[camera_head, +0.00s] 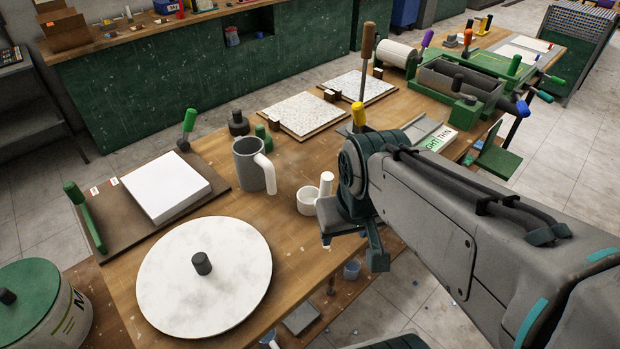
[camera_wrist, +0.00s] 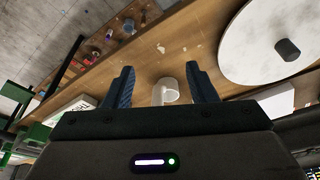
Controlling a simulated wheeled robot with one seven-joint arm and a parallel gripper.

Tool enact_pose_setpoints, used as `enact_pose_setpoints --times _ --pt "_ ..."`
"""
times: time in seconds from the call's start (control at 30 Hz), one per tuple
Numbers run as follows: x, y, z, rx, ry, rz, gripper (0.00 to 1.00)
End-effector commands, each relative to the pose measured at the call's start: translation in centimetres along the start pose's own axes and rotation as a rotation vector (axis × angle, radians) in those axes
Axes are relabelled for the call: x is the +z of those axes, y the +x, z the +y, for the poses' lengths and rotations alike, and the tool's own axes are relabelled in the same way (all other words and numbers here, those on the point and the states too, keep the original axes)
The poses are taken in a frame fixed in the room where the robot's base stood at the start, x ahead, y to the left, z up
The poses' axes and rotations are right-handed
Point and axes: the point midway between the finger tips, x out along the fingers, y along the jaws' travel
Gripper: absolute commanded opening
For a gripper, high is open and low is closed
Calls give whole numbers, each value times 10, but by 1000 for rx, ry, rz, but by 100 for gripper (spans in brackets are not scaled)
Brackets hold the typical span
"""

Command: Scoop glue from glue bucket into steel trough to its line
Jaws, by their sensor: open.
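My gripper (camera_head: 350,246) is open and empty, pointing down over the front edge of the table. In the wrist view its two fingers (camera_wrist: 160,66) stand apart, with a small white cup with an upright handle (camera_wrist: 168,90) seen between them. This scoop-like cup (camera_head: 309,202) stands on the table just left of my gripper in the head view. A grey metal trough (camera_head: 462,82) sits in a green machine at the far right; its inside line cannot be made out. A white bucket with a green lid (camera_head: 28,290) stands at the lower left; its label is partly cut off.
A large white disc with a dark knob (camera_head: 190,285) lies at the near left. A grey mug with a white handle (camera_head: 249,168) stands behind the small cup. A white slab (camera_head: 165,187) and speckled sheets (camera_head: 305,114) lie farther back. My arm covers the right side.

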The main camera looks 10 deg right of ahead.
Motion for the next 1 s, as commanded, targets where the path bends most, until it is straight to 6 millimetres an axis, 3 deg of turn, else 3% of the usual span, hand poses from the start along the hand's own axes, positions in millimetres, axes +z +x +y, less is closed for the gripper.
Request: enact_pose_setpoints --times 0.43,0.57,0.67,1.0 --pt "0 0 0 0 2 0 51" --pt "-11 -5 0 -2 65 -12 51" --pt "-33 -13 2 -3 205 -36 51" --pt "-138 -35 10 48 920 -151 51"
